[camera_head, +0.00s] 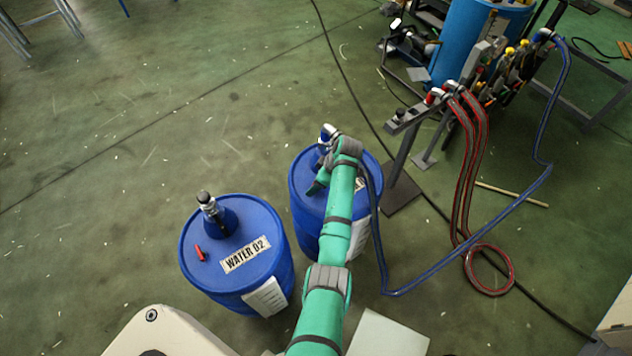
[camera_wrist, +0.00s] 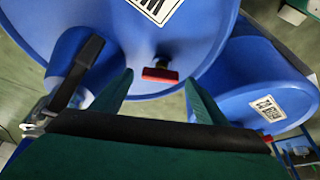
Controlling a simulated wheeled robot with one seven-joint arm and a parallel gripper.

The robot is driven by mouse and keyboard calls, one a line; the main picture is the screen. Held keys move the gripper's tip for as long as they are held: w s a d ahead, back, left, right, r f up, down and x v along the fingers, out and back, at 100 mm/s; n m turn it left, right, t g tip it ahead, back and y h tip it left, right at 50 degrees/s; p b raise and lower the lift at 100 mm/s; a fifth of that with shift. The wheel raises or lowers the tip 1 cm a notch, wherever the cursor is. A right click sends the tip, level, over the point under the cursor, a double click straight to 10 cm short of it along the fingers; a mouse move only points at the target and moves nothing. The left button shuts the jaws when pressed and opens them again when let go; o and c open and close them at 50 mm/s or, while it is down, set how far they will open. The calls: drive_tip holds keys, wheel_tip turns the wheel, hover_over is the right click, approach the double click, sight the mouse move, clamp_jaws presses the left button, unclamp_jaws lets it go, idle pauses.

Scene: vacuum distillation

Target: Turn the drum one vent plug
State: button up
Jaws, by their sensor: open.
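Drum one (camera_head: 301,197) is the blue drum under my arm in the head view, and most of its lid is hidden there. In the wrist view its blue lid (camera_wrist: 200,30) fills the upper middle. The red vent plug (camera_wrist: 160,75) stands on this lid near its rim. My gripper (camera_wrist: 158,78) is open, with its two green fingers apart on the left and right of the plug in the picture. I cannot tell whether they touch it. In the head view my gripper (camera_head: 317,186) is low over the lid, and the plug is hidden.
A black fitting (camera_wrist: 78,73) rises from the lid left of the plug. A second blue drum (camera_head: 236,252), labelled WATER 02, stands to the left with its own red plug (camera_head: 199,252). A blue hose (camera_head: 470,247) and red hoses (camera_head: 468,170) run at right.

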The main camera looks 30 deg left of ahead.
drive_tip(key=v, duration=1)
